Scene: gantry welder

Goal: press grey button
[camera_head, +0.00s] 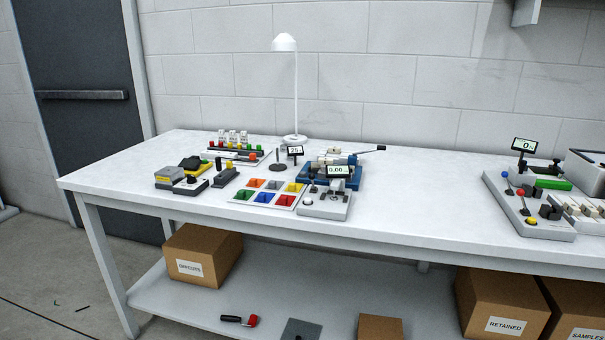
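No gripper shows in the head view. A grey control box (325,204) with small knobs stands near the front edge of the white table, under a display reading 0.00 (338,170). A light round knob or button (308,201) sits on its left part. A second grey panel (545,229) at the right of the table carries coloured knobs and a dark block. A long panel (235,155) at the back left has a row of coloured buttons. The parts are too small to tell for sure which one is the grey button.
The white table (420,200) is bare between the middle devices and the right panel. A tray of coloured bins (259,203) and a white lamp (295,85) stand on it. Cardboard boxes (203,253), (502,300) sit below. A dark door (85,75) is at the left.

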